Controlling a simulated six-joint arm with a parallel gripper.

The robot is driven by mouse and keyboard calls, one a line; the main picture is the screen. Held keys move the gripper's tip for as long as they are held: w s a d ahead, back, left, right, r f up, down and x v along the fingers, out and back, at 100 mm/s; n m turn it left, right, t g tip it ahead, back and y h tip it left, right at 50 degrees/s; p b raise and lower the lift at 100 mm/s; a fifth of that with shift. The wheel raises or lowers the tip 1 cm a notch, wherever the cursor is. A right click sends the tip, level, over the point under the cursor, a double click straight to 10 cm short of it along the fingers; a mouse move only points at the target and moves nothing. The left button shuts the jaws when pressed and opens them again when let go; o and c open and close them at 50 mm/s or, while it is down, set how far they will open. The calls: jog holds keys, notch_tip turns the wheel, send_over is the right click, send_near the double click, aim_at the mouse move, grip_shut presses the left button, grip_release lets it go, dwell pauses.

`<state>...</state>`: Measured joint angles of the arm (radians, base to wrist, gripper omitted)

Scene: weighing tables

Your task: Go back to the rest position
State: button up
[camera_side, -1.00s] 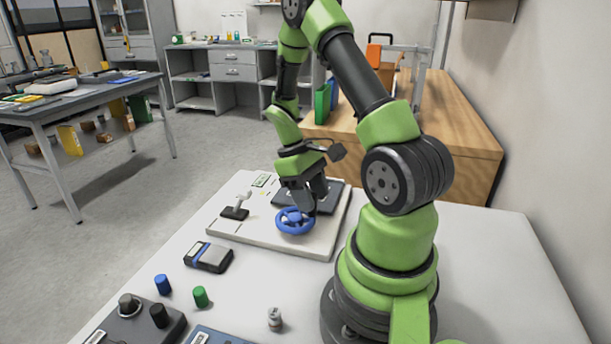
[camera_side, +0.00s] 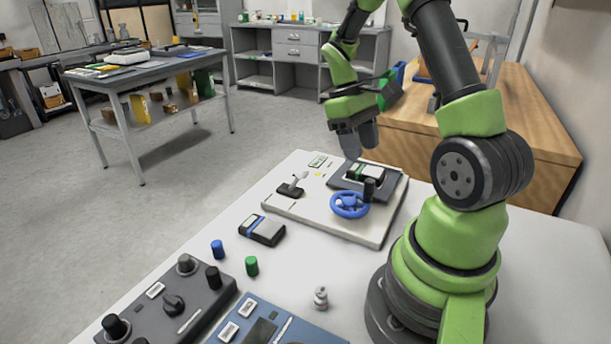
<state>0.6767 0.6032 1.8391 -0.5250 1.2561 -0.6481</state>
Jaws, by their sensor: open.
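My gripper (camera_side: 363,156) is open and empty. It hangs in the air above the back of a white board (camera_side: 300,212), with its fingers pointing down. On the board are a blue handwheel (camera_side: 350,205), a small lever on a black base (camera_side: 290,188) and a dark plate (camera_side: 393,187) carrying a small dark block with a green-and-white top (camera_side: 365,172). A black knob (camera_side: 369,188) stands beside the wheel. My gripper is apart from all of these.
On the white table are a blue-and-grey box (camera_side: 262,230), a blue cylinder (camera_side: 217,250), a green cylinder (camera_side: 252,266), a small metal weight (camera_side: 321,297), a dark knob panel (camera_side: 170,300) and a blue panel (camera_side: 265,325). A wooden bench (camera_side: 540,130) stands behind.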

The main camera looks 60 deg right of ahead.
jog(key=w+a+r+t+h, duration=0.1)
jog(key=w+a+r+t, duration=0.1)
jog(key=a+r+t, duration=0.7)
jog(key=s+a+r+t+y, duration=0.1)
jog(key=s+a+r, duration=0.2)
jog(key=a, duration=0.3)
jog(key=s+a+r+m+t, duration=0.1)
jog(key=s+a+r, duration=0.2)
jog(key=a, duration=0.3)
jog(key=shift+r+y, duration=0.25)
jog(key=shift+y, duration=0.15)
jog(key=shift+d, duration=0.1)
